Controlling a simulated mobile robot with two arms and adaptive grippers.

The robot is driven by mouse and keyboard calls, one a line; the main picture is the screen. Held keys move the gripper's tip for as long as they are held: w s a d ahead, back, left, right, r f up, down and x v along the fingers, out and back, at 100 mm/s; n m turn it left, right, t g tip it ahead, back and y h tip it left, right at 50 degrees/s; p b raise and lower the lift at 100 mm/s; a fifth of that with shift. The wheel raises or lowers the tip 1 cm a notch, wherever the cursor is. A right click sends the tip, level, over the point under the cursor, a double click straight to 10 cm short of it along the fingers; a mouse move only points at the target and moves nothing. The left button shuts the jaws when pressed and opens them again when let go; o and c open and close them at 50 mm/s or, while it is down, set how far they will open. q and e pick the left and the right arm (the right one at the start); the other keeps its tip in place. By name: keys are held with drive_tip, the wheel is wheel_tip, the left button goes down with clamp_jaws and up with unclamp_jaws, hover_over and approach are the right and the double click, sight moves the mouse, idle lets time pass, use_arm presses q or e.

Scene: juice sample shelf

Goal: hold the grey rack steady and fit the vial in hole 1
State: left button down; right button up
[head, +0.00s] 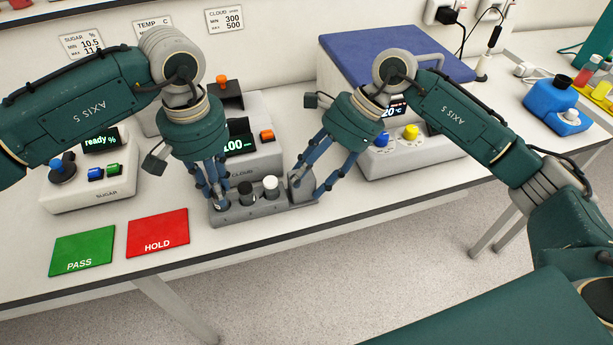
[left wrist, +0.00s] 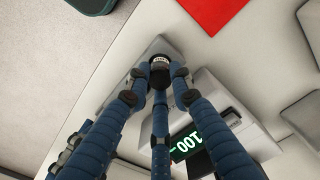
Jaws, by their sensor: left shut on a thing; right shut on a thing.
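The grey rack (head: 262,211) stands near the front edge of the bench. A black-capped vial (head: 246,190) and a white-capped vial (head: 271,185) stand upright in it. My left gripper (head: 220,198) is shut at the rack's left end. The left wrist view shows it shut around a dark-topped vial (left wrist: 160,62), over the rack's end (left wrist: 150,48). The fingers hide this vial's lower part, so I cannot tell how deep it sits in a hole. My right gripper (head: 304,190) is shut on the rack's raised right end.
Green PASS (head: 82,250) and red HOLD (head: 158,232) pads lie to the left. The sugar meter (head: 88,185) and cloud meter (head: 255,150) stand behind. The blue-lidded temperature unit (head: 400,45) is behind right. The bench's front edge (head: 180,260) is close to the rack.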

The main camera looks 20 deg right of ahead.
use_arm(q)
drive_tip(key=shift+f, duration=0.15)
drive_tip(key=c, duration=1.4)
unclamp_jaws()
drive_tip(key=shift+c, duration=0.2)
wheel_tip(320, 180, up, 12)
drive_tip(key=shift+s, duration=0.2)
